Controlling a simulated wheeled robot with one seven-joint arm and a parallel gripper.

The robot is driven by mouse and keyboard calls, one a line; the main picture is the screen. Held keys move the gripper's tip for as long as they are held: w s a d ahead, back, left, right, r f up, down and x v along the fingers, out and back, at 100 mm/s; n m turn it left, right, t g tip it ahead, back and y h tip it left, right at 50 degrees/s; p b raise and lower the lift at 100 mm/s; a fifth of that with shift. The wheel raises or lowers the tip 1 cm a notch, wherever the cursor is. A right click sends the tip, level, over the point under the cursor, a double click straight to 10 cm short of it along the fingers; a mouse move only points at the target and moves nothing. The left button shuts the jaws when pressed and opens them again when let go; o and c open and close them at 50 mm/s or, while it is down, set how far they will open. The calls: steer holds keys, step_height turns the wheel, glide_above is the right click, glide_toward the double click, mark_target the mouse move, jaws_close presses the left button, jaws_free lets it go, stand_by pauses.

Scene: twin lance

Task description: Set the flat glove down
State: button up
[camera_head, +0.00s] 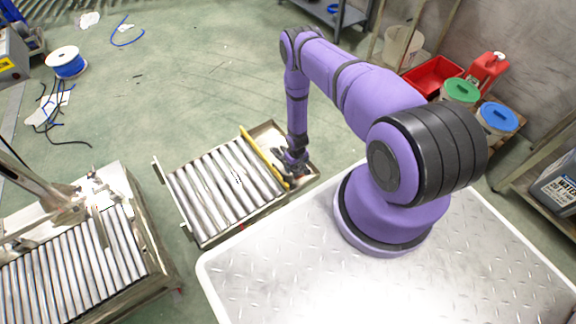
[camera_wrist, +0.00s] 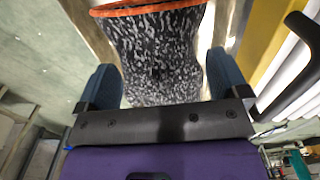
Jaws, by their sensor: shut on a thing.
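The flat glove (camera_wrist: 158,55) is speckled black, grey and white with an orange cuff edge (camera_wrist: 150,7). In the wrist view it fills the space between the two blue fingers of my gripper (camera_wrist: 165,80), which is shut on it. In the head view my gripper (camera_head: 292,160) points down over the bare end plate of a roller conveyor (camera_head: 222,185), beyond a yellow bar (camera_head: 263,157). The glove is too small and dark there to make out clearly. I cannot tell whether it touches the plate.
The yellow bar also shows close by at right in the wrist view (camera_wrist: 262,35), beside the rollers. A second roller conveyor (camera_head: 75,260) stands at lower left. A red bin (camera_head: 432,75) and lidded buckets stand at the right wall. Green floor is open beyond the conveyor.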

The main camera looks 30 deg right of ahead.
steer(key=shift+f, duration=4.15)
steer(key=o, duration=0.5)
steer(key=shift+f, duration=0.15)
steer(key=shift+o, duration=0.3)
step_height(320, 180, up, 12)
steer(key=shift+r, duration=0.2)
